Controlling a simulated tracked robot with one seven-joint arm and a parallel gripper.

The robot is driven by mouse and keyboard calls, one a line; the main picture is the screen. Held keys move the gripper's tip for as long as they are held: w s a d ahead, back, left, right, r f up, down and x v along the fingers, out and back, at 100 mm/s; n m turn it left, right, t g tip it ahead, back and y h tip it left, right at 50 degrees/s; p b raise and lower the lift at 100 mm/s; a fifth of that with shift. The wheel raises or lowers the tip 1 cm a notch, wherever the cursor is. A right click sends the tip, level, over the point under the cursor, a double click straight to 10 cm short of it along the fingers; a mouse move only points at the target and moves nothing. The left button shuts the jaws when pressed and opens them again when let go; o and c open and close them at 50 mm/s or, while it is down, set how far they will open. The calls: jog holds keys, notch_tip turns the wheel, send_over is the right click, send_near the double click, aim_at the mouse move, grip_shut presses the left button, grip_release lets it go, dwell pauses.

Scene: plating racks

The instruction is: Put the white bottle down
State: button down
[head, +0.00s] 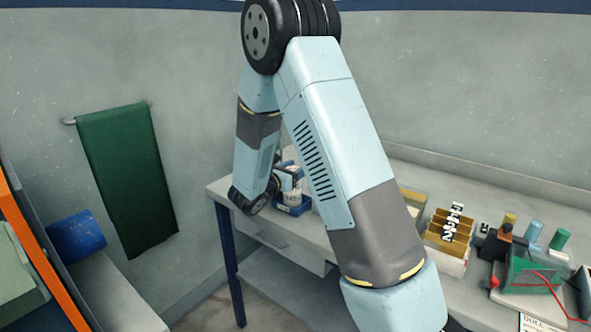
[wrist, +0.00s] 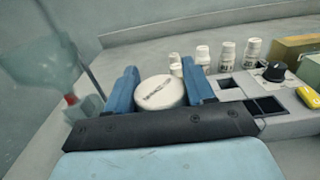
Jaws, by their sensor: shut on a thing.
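The white bottle (wrist: 160,92) shows in the wrist view as a round white top with dark lettering, seen from above. My gripper (wrist: 161,74) is shut on it, one blue finger on each side. The bottle's lower part and base are hidden by the gripper, so I cannot tell whether it touches the surface. In the head view my gripper (head: 284,182) is small, above the left end of the pale bench (head: 222,189). The bottle is partly hidden there by my arm.
A grey rack (wrist: 228,95) with square openings lies right of my gripper in the wrist view. Small white bottles (wrist: 227,57) stand behind. A black knob (wrist: 274,72) and yellow object (wrist: 310,97) are further right. A clear bottle with red (wrist: 70,99) is at left.

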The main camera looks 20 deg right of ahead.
jog(key=shift+c, duration=2)
grip_release()
